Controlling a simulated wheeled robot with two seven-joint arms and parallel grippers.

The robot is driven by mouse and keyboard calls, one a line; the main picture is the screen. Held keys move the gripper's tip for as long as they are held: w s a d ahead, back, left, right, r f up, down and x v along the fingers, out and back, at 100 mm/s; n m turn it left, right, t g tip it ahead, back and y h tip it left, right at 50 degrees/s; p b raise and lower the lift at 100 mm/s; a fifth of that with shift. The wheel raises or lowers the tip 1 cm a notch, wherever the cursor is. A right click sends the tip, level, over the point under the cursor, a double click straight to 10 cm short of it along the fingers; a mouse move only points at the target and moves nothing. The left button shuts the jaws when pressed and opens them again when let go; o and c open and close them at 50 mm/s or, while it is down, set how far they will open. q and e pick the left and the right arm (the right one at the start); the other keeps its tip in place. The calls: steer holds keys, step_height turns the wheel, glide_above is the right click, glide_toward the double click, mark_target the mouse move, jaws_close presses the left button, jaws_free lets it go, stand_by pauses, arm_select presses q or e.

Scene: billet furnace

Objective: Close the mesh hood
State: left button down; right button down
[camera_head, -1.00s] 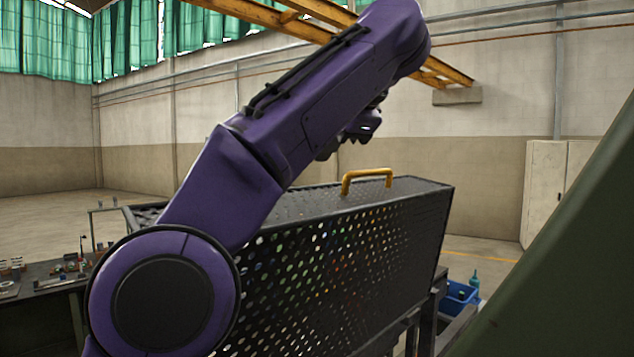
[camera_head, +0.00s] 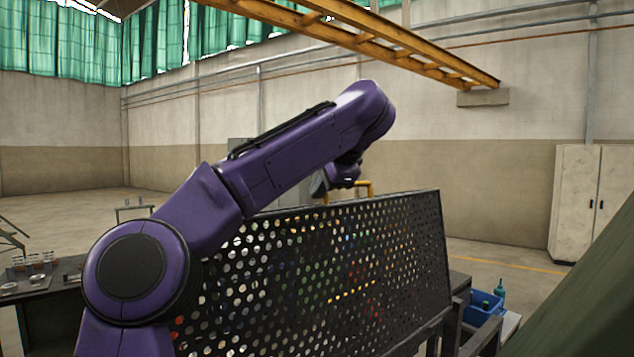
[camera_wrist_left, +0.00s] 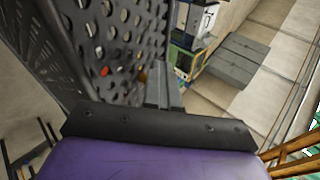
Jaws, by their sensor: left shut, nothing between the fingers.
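The mesh hood (camera_head: 340,265) is a black perforated metal panel across the middle of the head view, with coloured shapes showing through its holes. Its yellow handle (camera_head: 363,187) shows partly above the top edge. My left arm reaches over the hood from the left. My left gripper (camera_head: 321,184) is partly hidden at the far side of the top edge, near the handle's left end; I cannot tell whether they touch. In the left wrist view, the fingers (camera_wrist_left: 162,85) are shut and empty, beside the hood's perforated face (camera_wrist_left: 125,35). My right gripper is out of view.
A dark bench with small parts (camera_head: 35,275) stands at the left. A blue bin (camera_head: 478,308) with bottles sits at the lower right. A pale cabinet (camera_head: 588,205) stands at the right wall. A green sloping surface (camera_head: 590,290) fills the lower right corner.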

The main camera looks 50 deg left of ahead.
arm_select(q)
steer(key=shift+w+a, duration=0.15)
steer(key=shift+a, duration=0.3)
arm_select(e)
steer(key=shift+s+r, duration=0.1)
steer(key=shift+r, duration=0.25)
arm_select(q)
steer(key=shift+f, duration=0.1)
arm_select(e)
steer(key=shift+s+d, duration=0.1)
arm_select(q)
steer(key=shift+w+a+f, duration=0.1)
steer(key=shift+a+f, duration=0.05)
steer(key=shift+a, duration=0.1)
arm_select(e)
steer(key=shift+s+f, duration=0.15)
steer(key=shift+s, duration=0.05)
